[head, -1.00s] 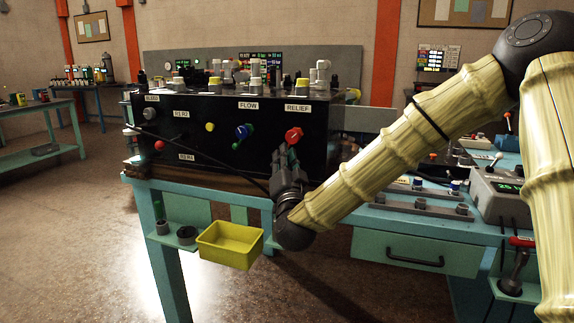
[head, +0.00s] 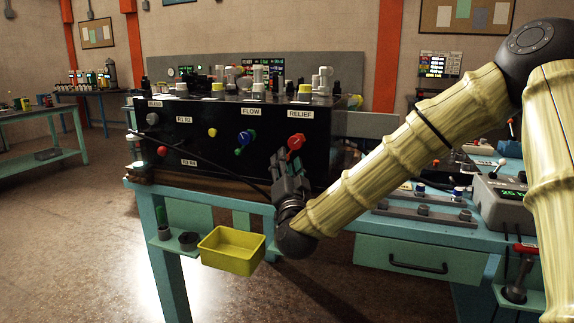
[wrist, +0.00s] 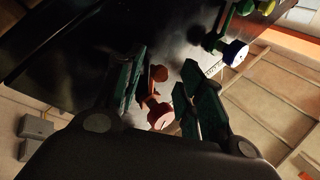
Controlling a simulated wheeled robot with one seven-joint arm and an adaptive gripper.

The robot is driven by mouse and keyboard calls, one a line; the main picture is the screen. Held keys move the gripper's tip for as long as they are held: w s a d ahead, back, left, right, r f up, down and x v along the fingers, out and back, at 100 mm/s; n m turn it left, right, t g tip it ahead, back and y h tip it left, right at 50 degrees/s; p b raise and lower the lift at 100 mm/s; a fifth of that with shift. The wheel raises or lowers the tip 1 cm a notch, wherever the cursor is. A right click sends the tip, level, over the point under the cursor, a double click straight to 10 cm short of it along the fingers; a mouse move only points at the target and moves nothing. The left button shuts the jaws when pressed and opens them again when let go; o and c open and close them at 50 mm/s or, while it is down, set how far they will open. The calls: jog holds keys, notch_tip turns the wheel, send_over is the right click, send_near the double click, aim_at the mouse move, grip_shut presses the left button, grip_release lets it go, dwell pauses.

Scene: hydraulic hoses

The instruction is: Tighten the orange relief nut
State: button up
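The orange relief nut and its knob (head: 296,141) stick out from the black panel just under the RELIEF label. In the wrist view, this orange fitting (wrist: 158,113) shows two rounded ends, one nearer to me, between the lines of my two fingers. I cannot tell for sure which end is the nut. My gripper (head: 287,158) is just below the fitting in the head view. In the wrist view my gripper (wrist: 160,95) has its dark green-grey fingers spread, one on each side of the fitting, with gaps and no clear contact.
A blue and green fitting (head: 245,138) is left of the relief one, under the FLOW label (head: 251,112). A dark hose crosses the black panel (head: 215,150) behind my gripper. A yellow bin (head: 232,262) hangs below left. The green workbench (head: 430,262) extends right.

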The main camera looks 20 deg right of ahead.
jog(key=v, duration=1.1)
jog(key=shift+s, duration=0.35)
jog(key=shift+f, duration=0.15)
notch_tip(320, 180, down, 23)
jog(key=s+a+n+g+y, duration=0.1)
jog(key=a+n+g+y, duration=0.1)
jog(key=n+g+y, duration=0.3)
jog(key=s+f+n+g, duration=0.1)
jog(key=s+f+g, duration=0.4)
jog(key=f, duration=0.5)
jog(key=s+f+n+g, duration=0.1)
jog(key=s+f+g, duration=0.1)
jog(key=s+f, duration=0.65)
jog(key=s+d+f+n+g, duration=0.1)
jog(key=s+d+f+g, duration=0.15)
jog(key=s+f, duration=0.5)
jog(key=s+d+f+g+h, duration=0.15)
jog(key=s+f+g, duration=0.3)
jog(key=s, duration=0.55)
jog(key=s+d+f+n+g, duration=0.1)
jog(key=s+d+f+g, duration=0.2)
jog(key=s+f, duration=0.45)
notch_tip(320, 180, up, 17)
jog(key=p, duration=1.6)
jog(key=shift+a, duration=0.2)
